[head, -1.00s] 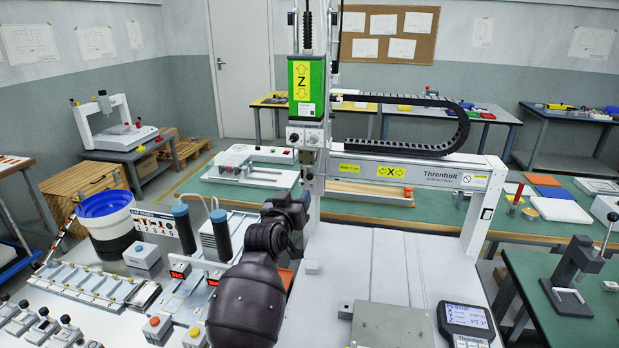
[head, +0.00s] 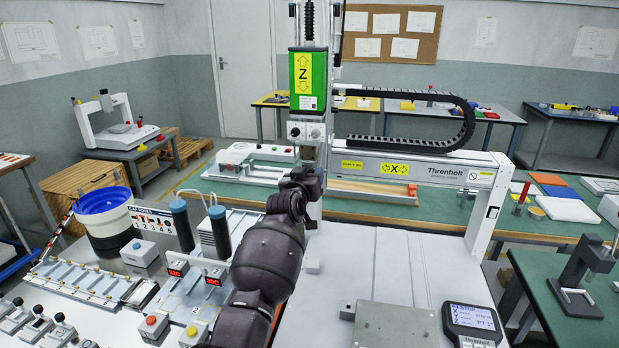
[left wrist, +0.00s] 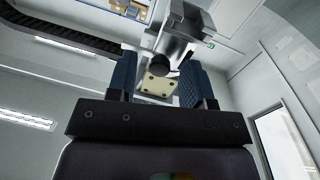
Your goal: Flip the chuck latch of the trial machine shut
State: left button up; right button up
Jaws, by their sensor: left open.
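The trial machine is a white gantry with a green Z head (head: 308,80) and a Threnholt crossbeam (head: 430,172). My left arm reaches up from below, and its gripper (head: 306,180) is just under the Z head, in front of the column. In the left wrist view my left gripper (left wrist: 158,78) is open, its two blue fingers apart. A grey metal bracket (left wrist: 178,45) of the head is beyond the fingertips, and a small cream plate (left wrist: 158,85) with holes shows between the fingers. I cannot clearly make out the chuck latch or tell its position. My right gripper is not in view.
A pendant (head: 472,322) and a grey metal block (head: 395,325) are on the white machine bed (head: 400,265) at front right. Screwdriver stands, a blue bowl feeder (head: 103,200) and push-button boxes crowd the left. The middle of the bed is clear.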

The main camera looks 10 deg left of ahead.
pick_arm(q)
grip_shut()
dwell(0.3)
jog(key=shift+r+m, duration=0.1)
jog(key=shift+m, duration=0.2)
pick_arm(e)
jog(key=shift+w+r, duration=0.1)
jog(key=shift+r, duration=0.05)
pick_arm(q)
jog(key=shift+m+g+y+p, duration=0.35)
jog(key=shift+m+p, duration=0.9)
jog(key=shift+m, duration=2.9)
jog(key=shift+m+g+y+p, duration=0.15)
jog(key=shift+m+y+p, duration=0.7)
jog(key=shift+m, duration=3.3)
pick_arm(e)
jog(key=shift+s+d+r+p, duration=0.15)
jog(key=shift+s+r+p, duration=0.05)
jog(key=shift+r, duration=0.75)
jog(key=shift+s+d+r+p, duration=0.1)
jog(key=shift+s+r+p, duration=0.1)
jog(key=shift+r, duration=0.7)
pick_arm(q)
jog(key=shift+h, duration=0.4)
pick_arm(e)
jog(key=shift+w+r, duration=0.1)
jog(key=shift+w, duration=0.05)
